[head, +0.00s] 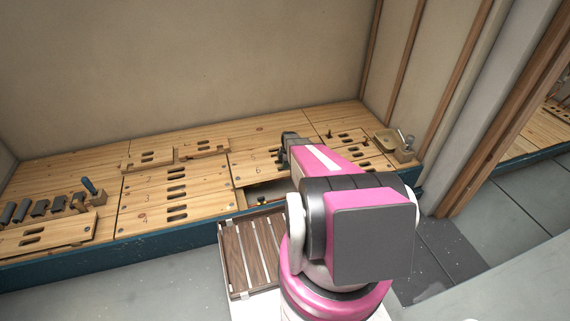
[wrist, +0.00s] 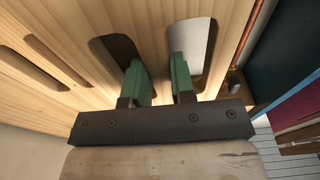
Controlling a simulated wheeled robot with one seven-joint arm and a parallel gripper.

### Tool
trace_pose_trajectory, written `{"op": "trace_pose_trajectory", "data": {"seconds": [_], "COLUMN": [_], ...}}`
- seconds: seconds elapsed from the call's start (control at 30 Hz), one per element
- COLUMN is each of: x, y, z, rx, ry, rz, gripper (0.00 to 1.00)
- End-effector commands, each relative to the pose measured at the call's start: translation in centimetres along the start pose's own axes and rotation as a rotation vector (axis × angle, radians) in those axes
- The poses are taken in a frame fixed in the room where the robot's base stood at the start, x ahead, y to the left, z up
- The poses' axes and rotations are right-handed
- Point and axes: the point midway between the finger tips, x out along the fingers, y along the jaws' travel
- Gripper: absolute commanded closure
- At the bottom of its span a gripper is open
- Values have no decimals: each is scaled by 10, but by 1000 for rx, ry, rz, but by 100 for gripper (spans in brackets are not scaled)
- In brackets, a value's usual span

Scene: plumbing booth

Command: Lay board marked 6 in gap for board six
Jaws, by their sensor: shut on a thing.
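My gripper (wrist: 159,72) is shut on a pale wooden board (wrist: 62,38). In the wrist view its green fingers reach into two slots, one on each side of the strip of wood between them. The board's number does not show there, so I cannot read whether it is 6. In the head view the dark gripper end (head: 289,140) is partly hidden by my pink arm. An open gap (head: 264,195) shows at the platform's front, left of my arm, with a pale board surface (head: 250,165) just behind it. My arm hides the gap's right part.
The plank platform (head: 150,222) has several slotted boards. Smaller slotted pieces (head: 147,158) lie on it. Tools and a block (head: 97,197) stand at the left, a tray (head: 386,142) at the right. A copper pipe (wrist: 252,27) shows beside the board.

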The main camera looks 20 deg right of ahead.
Motion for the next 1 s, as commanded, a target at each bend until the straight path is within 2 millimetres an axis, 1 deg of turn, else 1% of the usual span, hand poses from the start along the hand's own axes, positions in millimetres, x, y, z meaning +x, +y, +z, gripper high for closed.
{"op": "trace_pose_trajectory", "data": {"seconds": [1.0], "x": [23], "y": [0], "z": [3], "rx": [0], "ry": [0], "rz": [1], "gripper": [100]}}
